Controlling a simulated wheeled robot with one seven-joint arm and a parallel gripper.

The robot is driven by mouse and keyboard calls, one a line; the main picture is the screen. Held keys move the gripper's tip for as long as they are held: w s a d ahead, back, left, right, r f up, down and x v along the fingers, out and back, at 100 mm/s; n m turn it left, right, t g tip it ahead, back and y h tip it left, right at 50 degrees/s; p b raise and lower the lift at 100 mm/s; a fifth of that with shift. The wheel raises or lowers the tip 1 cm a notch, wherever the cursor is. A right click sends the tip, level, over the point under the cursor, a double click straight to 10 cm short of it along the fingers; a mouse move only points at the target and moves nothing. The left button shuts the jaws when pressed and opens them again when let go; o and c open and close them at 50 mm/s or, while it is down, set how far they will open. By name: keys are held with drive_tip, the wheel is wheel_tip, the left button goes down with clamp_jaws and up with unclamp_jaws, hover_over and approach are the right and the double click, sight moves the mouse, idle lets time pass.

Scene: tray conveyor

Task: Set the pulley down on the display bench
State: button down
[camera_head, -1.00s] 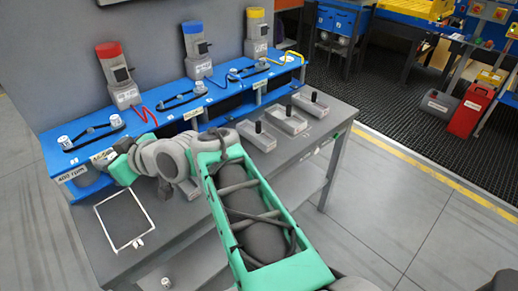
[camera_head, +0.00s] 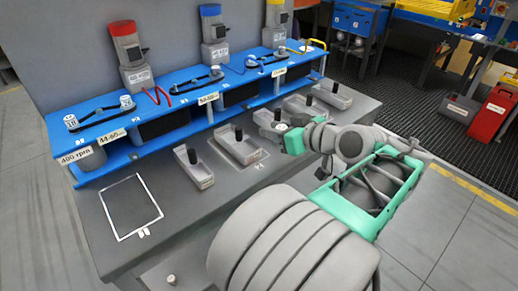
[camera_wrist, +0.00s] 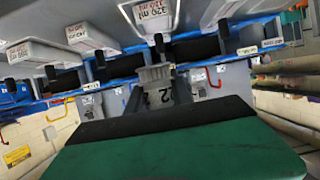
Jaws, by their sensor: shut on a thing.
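My gripper (camera_head: 286,137) is over the right part of the grey bench (camera_head: 185,228), beside the row of grey trays. In the wrist view it is shut on a small grey pulley (camera_wrist: 158,92) marked with a dark 2. The pulley is small and hard to make out in the head view. I cannot tell whether it touches anything below. A white-outlined rectangle (camera_head: 104,211) lies flat and empty on the left of the bench.
Several grey trays with black pegs stand on the bench, including a left one (camera_head: 201,180) and a far right one (camera_head: 340,98). Behind them runs a blue shelf (camera_head: 100,128) with motors, belts and pulleys. Bare bench lies between the left tray and the empty rectangle.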

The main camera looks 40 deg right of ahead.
drive_tip(key=shift+s+d+f, duration=0.25)
drive_tip(key=shift+s+d, duration=0.35)
drive_tip(key=shift+s, duration=0.1)
drive_tip(key=b, duration=0.2)
hover_over(265, 145)
drive_tip(key=f, duration=0.8)
drive_tip(key=shift+s+a+f, duration=0.1)
drive_tip(key=shift+s+f, duration=0.25)
drive_tip(key=shift+f, duration=0.05)
drive_tip(key=shift+w+f, duration=0.2)
drive_tip(key=shift+f, duration=0.05)
drive_tip(key=shift+w+d+f+b, duration=0.1)
drive_tip(key=shift+f+b, duration=0.15)
drive_tip(key=shift+f, duration=0.7)
drive_tip(key=shift+w+d+f+b, duration=0.1)
drive_tip(key=shift+f+b, duration=0.15)
drive_tip(key=shift+f, duration=0.65)
drive_tip(key=c, duration=1.1)
unclamp_jaws()
